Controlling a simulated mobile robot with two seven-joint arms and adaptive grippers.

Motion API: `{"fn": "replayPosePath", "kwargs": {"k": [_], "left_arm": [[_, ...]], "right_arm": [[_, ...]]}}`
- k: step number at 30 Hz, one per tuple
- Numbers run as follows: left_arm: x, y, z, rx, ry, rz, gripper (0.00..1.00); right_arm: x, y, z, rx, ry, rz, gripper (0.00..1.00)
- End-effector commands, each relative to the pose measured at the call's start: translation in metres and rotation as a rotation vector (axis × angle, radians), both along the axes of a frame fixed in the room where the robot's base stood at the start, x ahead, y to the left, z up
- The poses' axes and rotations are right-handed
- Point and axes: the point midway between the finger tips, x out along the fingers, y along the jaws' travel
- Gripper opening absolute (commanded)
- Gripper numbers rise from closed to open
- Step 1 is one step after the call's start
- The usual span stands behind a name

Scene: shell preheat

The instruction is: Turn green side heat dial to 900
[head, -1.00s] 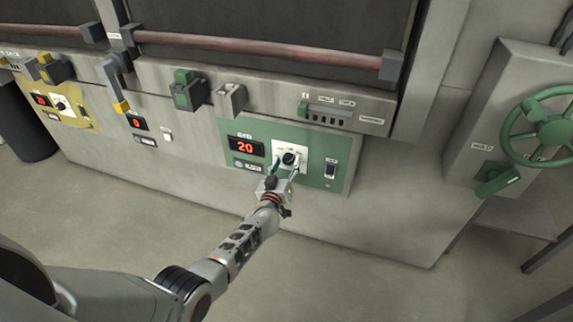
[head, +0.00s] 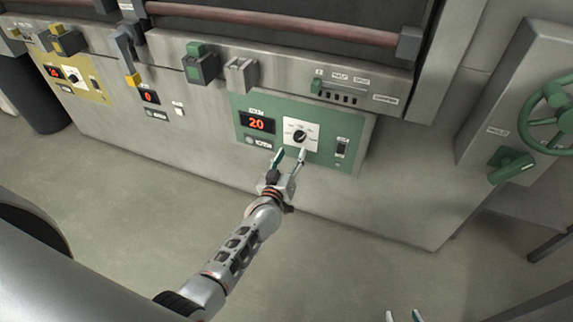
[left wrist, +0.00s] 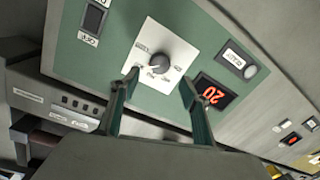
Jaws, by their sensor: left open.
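The green panel (head: 322,128) carries the heat dial (head: 300,136), a dark knob on a white plate. The dial also shows in the left wrist view (left wrist: 157,60), beyond my fingertips. The red display (head: 257,124) left of the dial reads 20. My left gripper (head: 289,157) is open just below and in front of the dial, with its fingers apart and nothing between them. In the left wrist view its two fingers (left wrist: 156,92) frame the dial from below, clear of it. The fingertips of my right gripper (head: 404,316) show at the bottom edge.
A rocker switch (head: 341,147) sits right of the dial on the green panel. A yellow panel (head: 80,85) with its own display and dial is at the left. Green levers and a handwheel (head: 558,117) are at the right. The floor in front is clear.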

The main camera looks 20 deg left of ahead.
Motion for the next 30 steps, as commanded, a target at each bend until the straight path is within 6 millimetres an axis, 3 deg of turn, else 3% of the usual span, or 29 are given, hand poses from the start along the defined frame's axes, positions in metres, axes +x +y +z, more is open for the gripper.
{"fn": "replayPosePath", "kwargs": {"k": [4,10,30], "left_arm": [[-0.024,-0.001,0.000,-0.001,0.001,0.001,0.46],[-0.042,-0.001,0.001,0.000,0.001,0.000,0.46],[-0.050,-0.001,-0.002,0.011,0.009,-0.006,0.46]], "right_arm": [[0.000,0.000,0.000,0.000,0.000,0.000,0.38],[0.000,0.000,0.000,0.000,0.000,0.000,0.38],[-0.001,0.001,0.000,0.001,0.001,0.000,0.38]]}}
